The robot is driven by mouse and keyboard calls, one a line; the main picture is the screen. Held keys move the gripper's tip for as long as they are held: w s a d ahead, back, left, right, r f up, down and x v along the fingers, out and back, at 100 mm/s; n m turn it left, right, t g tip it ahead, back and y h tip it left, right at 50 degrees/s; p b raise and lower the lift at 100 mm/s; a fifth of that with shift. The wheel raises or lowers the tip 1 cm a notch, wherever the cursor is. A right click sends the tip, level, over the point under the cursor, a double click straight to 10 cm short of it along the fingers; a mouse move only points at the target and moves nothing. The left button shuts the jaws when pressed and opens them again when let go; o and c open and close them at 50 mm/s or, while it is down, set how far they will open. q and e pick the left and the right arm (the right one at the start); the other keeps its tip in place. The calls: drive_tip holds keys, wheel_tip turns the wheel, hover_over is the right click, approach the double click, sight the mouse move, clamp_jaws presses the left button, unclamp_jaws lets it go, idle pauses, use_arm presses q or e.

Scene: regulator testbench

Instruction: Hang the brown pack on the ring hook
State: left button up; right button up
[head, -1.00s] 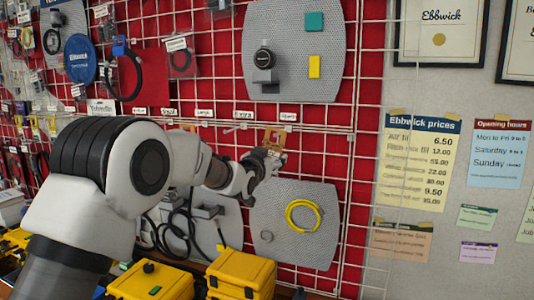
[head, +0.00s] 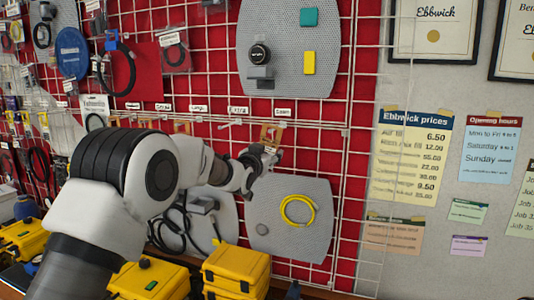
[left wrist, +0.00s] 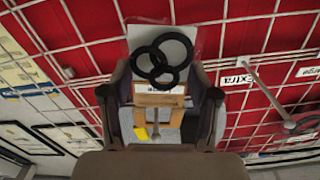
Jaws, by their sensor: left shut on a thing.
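My left gripper (head: 268,155) is shut on the brown pack (head: 271,133), held in front of the red grid wall. In the left wrist view, the brown pack (left wrist: 160,98) shows as a brown card between the two fingers (left wrist: 160,105), with several black rings against a pale patch beyond it. A row of small white labels runs along the wall just above the pack; one reads "Extra" (left wrist: 236,80), with a metal hook rod (left wrist: 270,78) beside it. I cannot tell which hook is the ring hook. My right gripper is not in view.
A grey pegboard (head: 320,215) with a yellow cable coil (head: 298,209) is below the gripper. Another grey pegboard (head: 285,80) is above. Yellow cases (head: 235,268) stand below. Hanging goods crowd the wall at left; price posters (head: 412,155) are at right.

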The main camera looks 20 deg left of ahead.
use_arm(q)
drive_tip(key=o, duration=1)
